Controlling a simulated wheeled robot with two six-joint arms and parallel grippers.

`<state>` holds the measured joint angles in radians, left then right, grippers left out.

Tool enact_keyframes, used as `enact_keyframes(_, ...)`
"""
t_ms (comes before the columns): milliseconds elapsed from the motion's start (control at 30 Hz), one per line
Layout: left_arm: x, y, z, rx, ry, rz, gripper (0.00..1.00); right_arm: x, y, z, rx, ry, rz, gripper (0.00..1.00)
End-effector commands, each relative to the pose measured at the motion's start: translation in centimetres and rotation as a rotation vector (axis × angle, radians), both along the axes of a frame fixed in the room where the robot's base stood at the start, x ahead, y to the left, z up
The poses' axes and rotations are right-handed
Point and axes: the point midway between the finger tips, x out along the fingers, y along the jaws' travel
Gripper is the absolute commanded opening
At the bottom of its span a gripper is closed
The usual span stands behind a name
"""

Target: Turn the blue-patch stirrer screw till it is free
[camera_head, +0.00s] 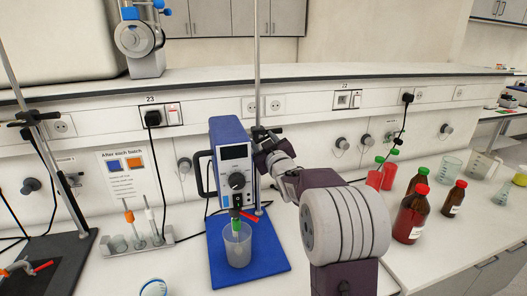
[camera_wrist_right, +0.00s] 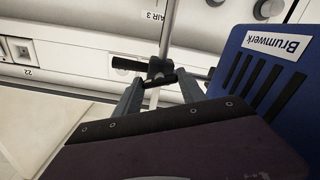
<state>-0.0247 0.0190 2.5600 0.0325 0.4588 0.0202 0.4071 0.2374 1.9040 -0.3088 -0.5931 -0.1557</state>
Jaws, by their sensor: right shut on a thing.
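The blue stirrer (camera_head: 230,150) stands upright over a blue patch (camera_head: 265,262) on the bench, held to a vertical metal rod (camera_head: 257,70). Its shaft reaches down into a clear beaker (camera_head: 238,246). My right gripper (camera_head: 264,146) is at the rod, just right of the stirrer's upper body. In the right wrist view, the right gripper's fingers (camera_wrist_right: 161,82) close around the dark screw (camera_wrist_right: 158,70) of the clamp by the rod. The stirrer's blue housing (camera_wrist_right: 262,75) is close on the right there. How far the screw is turned cannot be told. My left gripper is out of view.
Red-capped bottles (camera_head: 411,212) and glassware stand on the bench at the right. A rack (camera_head: 136,242) with upright tools and a sign (camera_head: 124,176) are left of the stirrer. Another stand (camera_head: 62,250) is at the far left. The bench front right is clear.

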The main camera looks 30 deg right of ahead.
Motion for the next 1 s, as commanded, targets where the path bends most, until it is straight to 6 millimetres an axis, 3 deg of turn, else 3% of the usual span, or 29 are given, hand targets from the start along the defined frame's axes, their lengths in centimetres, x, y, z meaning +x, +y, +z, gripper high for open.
enact_keyframes(33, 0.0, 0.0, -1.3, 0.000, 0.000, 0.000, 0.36, 0.0, 0.0, -0.5, -0.043, 0.006, 0.001, 0.07)
enact_keyframes(400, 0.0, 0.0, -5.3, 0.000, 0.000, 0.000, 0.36, 0.0, 0.0, -0.5, -0.385, 0.090, -0.001, 0.07)
enact_keyframes(1000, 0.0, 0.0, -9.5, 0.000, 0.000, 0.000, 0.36, 0.0, 0.0, -0.2, -0.906, 0.217, 0.000, 0.07)
